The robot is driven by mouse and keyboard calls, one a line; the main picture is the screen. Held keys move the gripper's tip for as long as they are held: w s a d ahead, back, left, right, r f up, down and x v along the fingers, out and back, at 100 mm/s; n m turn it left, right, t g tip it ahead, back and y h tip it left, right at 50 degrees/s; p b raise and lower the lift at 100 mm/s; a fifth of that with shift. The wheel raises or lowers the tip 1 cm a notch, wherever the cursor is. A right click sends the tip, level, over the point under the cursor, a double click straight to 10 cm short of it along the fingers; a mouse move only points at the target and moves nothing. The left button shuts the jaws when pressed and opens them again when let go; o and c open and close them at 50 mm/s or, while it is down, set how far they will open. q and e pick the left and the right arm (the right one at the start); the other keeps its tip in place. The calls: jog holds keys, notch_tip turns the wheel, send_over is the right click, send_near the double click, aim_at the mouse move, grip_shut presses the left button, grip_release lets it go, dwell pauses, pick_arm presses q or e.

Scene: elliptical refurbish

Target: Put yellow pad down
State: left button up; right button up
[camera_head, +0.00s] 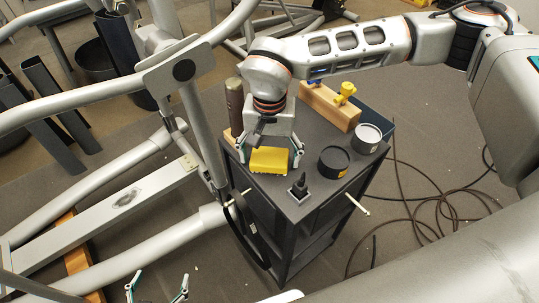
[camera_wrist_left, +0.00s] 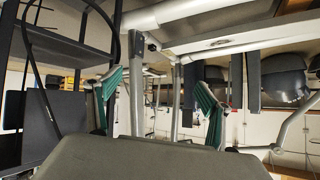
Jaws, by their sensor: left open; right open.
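The yellow pad (camera_head: 269,161) lies on the black top of the cart (camera_head: 318,203), near its front left edge. My right gripper (camera_head: 270,158) is above the cart with one finger on each side of the pad. Its fingers are spread wide, with gaps to the pad. My left gripper (camera_head: 158,284) is low at the bottom edge of the head view, away from the cart. Its two green-padded fingers also show in the left wrist view (camera_wrist_left: 157,92), apart, with nothing held between them.
On the cart stand a black round tin (camera_head: 333,162), a silver-topped tin (camera_head: 366,138), a small black fitting (camera_head: 299,187), a wooden block (camera_head: 328,107) with yellow and blue knobs, and a brown bottle (camera_head: 235,107). The elliptical's grey frame (camera_head: 120,198) borders the left. Cables (camera_head: 432,215) lie at right.

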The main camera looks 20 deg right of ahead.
aim_at(269, 157)
jog(key=shift+r, duration=0.5)
notch_tip(269, 157, up, 11)
jog(key=p, duration=0.1)
jog(key=shift+r, duration=0.2)
